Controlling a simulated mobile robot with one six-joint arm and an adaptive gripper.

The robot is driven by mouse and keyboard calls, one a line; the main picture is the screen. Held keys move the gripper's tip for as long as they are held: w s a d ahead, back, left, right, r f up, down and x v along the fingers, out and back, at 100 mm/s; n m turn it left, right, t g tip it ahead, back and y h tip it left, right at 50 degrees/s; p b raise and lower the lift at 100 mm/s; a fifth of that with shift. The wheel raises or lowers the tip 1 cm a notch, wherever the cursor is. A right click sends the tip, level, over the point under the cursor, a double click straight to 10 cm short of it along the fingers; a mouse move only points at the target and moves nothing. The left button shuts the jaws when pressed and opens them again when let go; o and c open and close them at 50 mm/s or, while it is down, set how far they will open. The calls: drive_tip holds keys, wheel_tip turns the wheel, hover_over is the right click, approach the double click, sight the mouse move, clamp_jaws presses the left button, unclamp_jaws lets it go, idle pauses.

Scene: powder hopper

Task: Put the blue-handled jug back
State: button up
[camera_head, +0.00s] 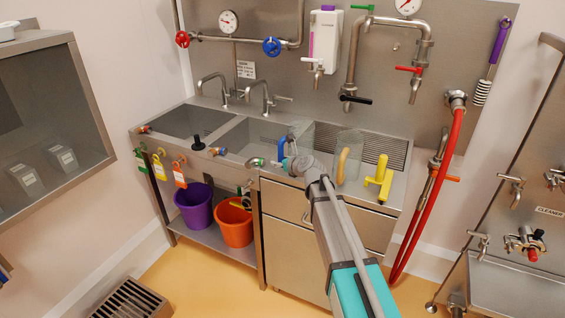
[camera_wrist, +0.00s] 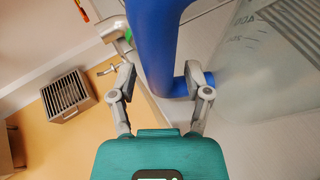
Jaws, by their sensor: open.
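The blue-handled jug (camera_head: 301,133) is clear and stands on the drainboard right of the sink basins. Its blue handle (camera_head: 281,148) faces the front left. My gripper (camera_head: 289,163) is at the handle, at the drainboard's front edge. In the wrist view the blue handle (camera_wrist: 153,45) runs between the two open fingers of my gripper (camera_wrist: 160,72), and the jug's clear wall with markings (camera_wrist: 270,45) is on the right. The right fingertip is close to the handle; I cannot tell whether it touches. The jug's base is partly hidden by my arm in the head view.
A second clear jug with a tan handle (camera_head: 342,163) stands just to the right, then a yellow tool (camera_head: 379,179). Sink taps (camera_head: 266,98) rise behind on the left. Purple (camera_head: 193,207) and orange (camera_head: 234,226) buckets sit below. A red hose (camera_head: 430,195) hangs at right.

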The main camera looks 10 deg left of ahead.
drive_tip(key=shift+r, duration=0.2)
drive_tip(key=p+v, duration=0.4)
drive_tip(key=v, duration=0.8)
drive_tip(key=shift+p, duration=0.3)
drive_tip(key=shift+d+f, duration=0.1)
drive_tip(key=shift+f, duration=0.05)
drive_tip(key=s+d+f+n+g+h, duration=0.4)
drive_tip(key=s+d+f+n+g, duration=0.1)
drive_tip(key=s+d+n, duration=0.5)
drive_tip(key=s+d+f+n+g+h, duration=0.4)
drive_tip(key=s+d+n, duration=0.6)
drive_tip(key=s+n, duration=0.4)
wheel_tip(320, 180, down, 3)
drive_tip(key=n+g, duration=0.1)
drive_tip(key=n, duration=0.3)
drive_tip(key=shift+r+g+h, duration=0.2)
drive_tip(key=shift+g+h, duration=0.1)
drive_tip(key=shift+s+a+r, duration=0.1)
drive_tip(key=shift+r+p, duration=1.15)
drive_tip(key=shift+p, duration=0.1)
